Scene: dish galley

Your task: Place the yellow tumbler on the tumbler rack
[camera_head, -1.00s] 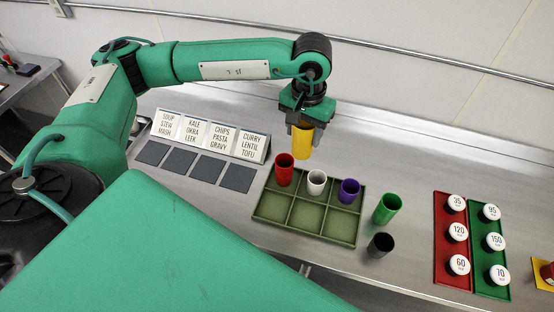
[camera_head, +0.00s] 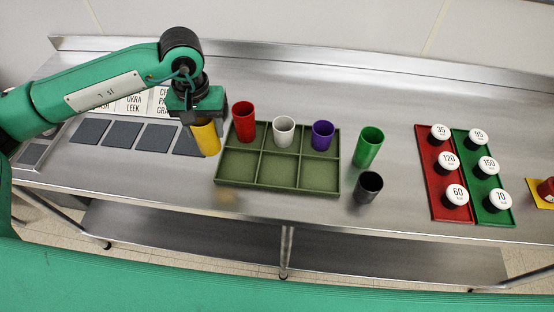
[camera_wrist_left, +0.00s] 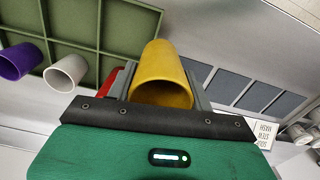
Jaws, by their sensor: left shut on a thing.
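The yellow tumbler (camera_head: 206,138) is held by my left gripper (camera_head: 203,120), just left of the tumbler rack. In the left wrist view the yellow tumbler (camera_wrist_left: 161,78) sits between the two fingers, its open mouth towards the camera. The tumbler rack (camera_head: 262,187) is a green tray with two rows of compartments. Its back row holds a red tumbler (camera_head: 244,122), a white tumbler (camera_head: 283,132) and a purple tumbler (camera_head: 322,136). Its front row is empty. My right gripper is not in view.
A green tumbler (camera_head: 367,148) and a black tumbler (camera_head: 368,188) stand right of the rack. Further right, red (camera_head: 427,180) and green (camera_head: 483,190) trays hold round white labelled items. Dark squares (camera_head: 157,137) and label cards (camera_head: 131,103) lie left.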

